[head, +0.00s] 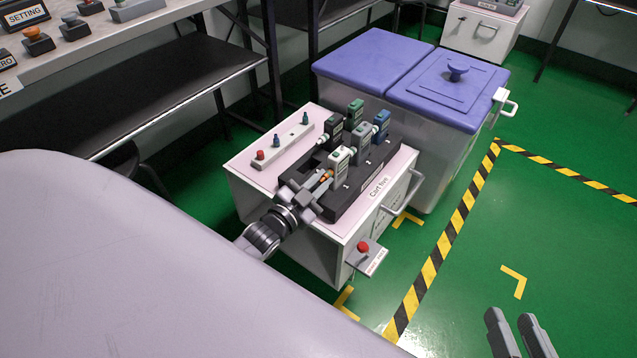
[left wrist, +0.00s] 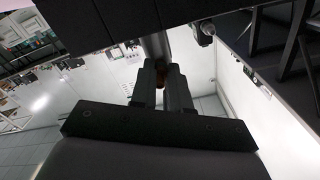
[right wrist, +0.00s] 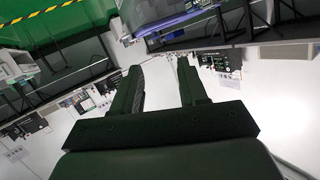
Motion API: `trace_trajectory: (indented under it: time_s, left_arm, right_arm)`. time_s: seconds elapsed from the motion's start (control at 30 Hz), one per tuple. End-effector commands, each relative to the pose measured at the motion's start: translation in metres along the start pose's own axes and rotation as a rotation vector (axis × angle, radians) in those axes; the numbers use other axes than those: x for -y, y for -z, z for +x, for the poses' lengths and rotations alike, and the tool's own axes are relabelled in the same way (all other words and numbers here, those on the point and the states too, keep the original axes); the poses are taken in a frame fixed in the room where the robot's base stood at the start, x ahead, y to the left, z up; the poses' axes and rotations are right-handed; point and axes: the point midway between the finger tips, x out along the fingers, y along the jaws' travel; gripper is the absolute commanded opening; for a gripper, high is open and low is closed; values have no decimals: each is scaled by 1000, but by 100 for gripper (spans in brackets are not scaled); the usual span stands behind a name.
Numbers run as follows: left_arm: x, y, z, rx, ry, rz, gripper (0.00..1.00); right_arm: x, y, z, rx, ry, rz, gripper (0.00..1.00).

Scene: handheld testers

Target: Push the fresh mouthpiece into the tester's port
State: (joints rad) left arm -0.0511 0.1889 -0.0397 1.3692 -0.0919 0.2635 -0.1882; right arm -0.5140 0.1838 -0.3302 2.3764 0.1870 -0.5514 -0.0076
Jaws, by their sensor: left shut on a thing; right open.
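My left gripper (head: 318,186) is over the front of the black tray (head: 345,208) on the cart. It is shut on a small orange piece, seemingly the fresh mouthpiece (head: 327,177). The piece points at the near end of a light grey tester (head: 341,158) in the tray. I cannot tell whether it touches the port or is inside it. In the left wrist view the fingers (left wrist: 163,92) close on an orange-brown bit, mostly hidden. My right gripper (head: 521,335) is open and empty over the green floor, away from the cart; its parted fingers also show in the right wrist view (right wrist: 160,82).
Several other testers, such as a dark one (head: 334,130) and a blue one (head: 381,124), stand in the tray. A pale rack (head: 291,140) with blue and red pieces lies to its left. Purple-lidded bins (head: 372,58) stand behind the cart. A red button (head: 363,248) juts from the cart's front.

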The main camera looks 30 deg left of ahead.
Motion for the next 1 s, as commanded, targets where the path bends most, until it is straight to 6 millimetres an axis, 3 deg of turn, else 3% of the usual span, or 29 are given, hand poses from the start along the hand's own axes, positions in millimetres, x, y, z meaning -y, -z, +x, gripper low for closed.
trace_trajectory:
  time_s: [0.1, 0.13, 0.2, 0.6, 1.0]
  left_arm:
    - [0, -1, 0, 4, -1, 0, 0]
    - [0, -1, 0, 4, -1, 0, 22]
    - [0, -1, 0, 4, -1, 0, 45]
    - [0, 0, -2, 4, -1, 0, 45]
    - [0, 1, -59, 5, -1, -1, 45]
  right_arm:
    - [0, 0, 0, 0, 0, 0, 43]
    - [0, 0, 0, 0, 0, 0, 43]
    - [0, 0, 0, 0, 0, 0, 43]
    - [-1, 3, -2, -4, -7, -14, 43]
    - [11, 7, 6, 52, 40, 89, 43]
